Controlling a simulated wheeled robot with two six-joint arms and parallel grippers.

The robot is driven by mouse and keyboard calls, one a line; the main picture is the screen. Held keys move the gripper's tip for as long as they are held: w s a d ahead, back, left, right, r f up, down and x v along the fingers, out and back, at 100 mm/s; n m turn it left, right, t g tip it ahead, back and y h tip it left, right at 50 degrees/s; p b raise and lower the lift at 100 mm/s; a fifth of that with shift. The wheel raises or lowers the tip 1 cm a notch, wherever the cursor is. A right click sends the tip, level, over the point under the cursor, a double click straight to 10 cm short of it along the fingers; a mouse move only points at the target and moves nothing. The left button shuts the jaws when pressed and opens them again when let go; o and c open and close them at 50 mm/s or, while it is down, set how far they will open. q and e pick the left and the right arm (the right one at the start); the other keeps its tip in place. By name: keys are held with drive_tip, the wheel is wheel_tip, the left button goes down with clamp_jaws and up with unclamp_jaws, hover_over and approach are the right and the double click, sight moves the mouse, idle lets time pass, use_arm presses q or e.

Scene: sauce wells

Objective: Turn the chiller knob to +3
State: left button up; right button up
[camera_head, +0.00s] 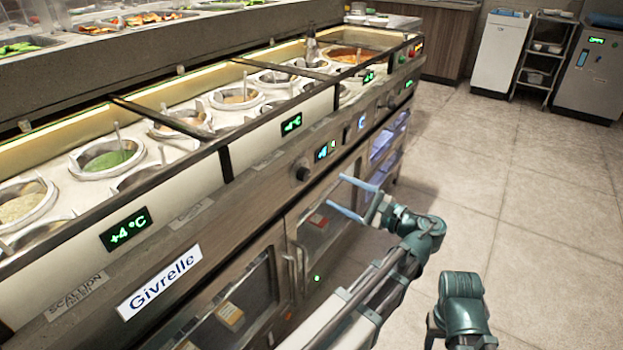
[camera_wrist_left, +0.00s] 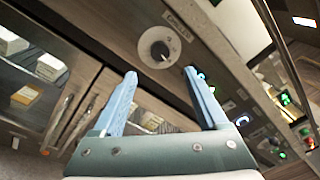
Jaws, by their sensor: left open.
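The dark round chiller knob (camera_head: 302,169) sits on the steel front panel of the counter. In the left wrist view the knob (camera_wrist_left: 159,49) shows a pale mark on its face and a small label plate above it, too blurred to read surely. My right gripper is out of view.
The counter holds several sauce wells (camera_head: 107,157) above the panel. A +4 °C display (camera_head: 126,229) and a Givrelle sign (camera_head: 160,283) are at the front left. Glass doors (camera_head: 325,232) lie below the knob. The tiled floor (camera_head: 530,190) at right is clear.

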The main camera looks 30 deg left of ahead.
sight(308, 177)
use_arm(q)
drive_tip(key=a, duration=0.3)
drive_tip(key=w+a, duration=0.1)
drive_tip(key=a, duration=0.6)
drive_tip(key=shift+w, duration=0.3)
drive_tip(key=shift+c, duration=0.3)
clamp_jaws()
